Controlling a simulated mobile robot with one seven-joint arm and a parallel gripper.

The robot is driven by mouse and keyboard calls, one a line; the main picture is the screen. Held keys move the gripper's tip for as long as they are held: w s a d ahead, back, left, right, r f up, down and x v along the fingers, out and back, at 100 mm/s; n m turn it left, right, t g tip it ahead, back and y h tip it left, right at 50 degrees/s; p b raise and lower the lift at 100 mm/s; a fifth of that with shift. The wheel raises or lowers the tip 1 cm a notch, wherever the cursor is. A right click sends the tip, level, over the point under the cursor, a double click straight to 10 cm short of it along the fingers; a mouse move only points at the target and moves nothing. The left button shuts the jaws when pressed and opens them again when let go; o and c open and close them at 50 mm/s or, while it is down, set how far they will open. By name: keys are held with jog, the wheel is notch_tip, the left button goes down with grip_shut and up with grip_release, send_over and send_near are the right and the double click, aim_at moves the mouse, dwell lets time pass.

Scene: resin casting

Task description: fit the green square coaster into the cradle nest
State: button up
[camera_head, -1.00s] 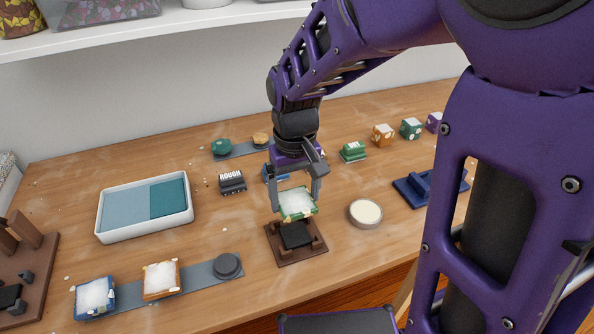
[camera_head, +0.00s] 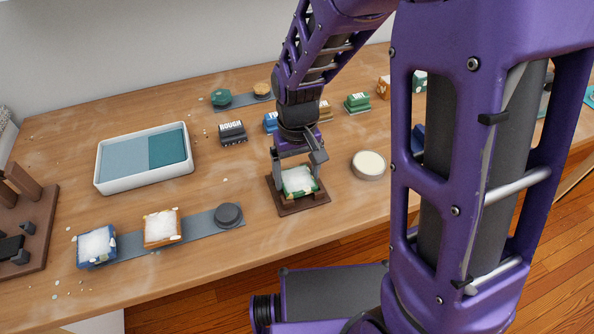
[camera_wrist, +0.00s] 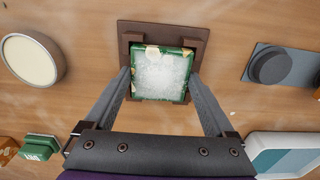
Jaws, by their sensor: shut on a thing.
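The green square coaster (camera_head: 299,180) has a white, frosty-looking top and a green edge with pale cream patches. It sits at the cradle, a brown square base (camera_head: 306,207) with raised blocks, and covers the black pad at its middle. In the wrist view the coaster (camera_wrist: 162,74) lies between the cradle's blocks (camera_wrist: 132,41), looking nearly square to the base (camera_wrist: 200,38). My gripper (camera_head: 299,178) is shut on the coaster, one finger on each side; its fingers also show in the wrist view (camera_wrist: 161,88). Whether the coaster is fully seated cannot be told.
A round cream-topped tin (camera_head: 369,165) stands right of the cradle. A grey strip (camera_head: 194,229) at left carries a blue coaster (camera_head: 96,246), an orange coaster (camera_head: 162,228) and a dark round puck (camera_head: 228,214). A white two-tone tray (camera_head: 143,183) lies behind.

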aim_at(298, 179)
jog(key=o, duration=1.1)
jog(key=shift+f, duration=0.15)
notch_tip(298, 179, up, 12)
jog(key=p, duration=0.3)
jog(key=shift+r, duration=0.2)
jog(key=shift+d, duration=0.1)
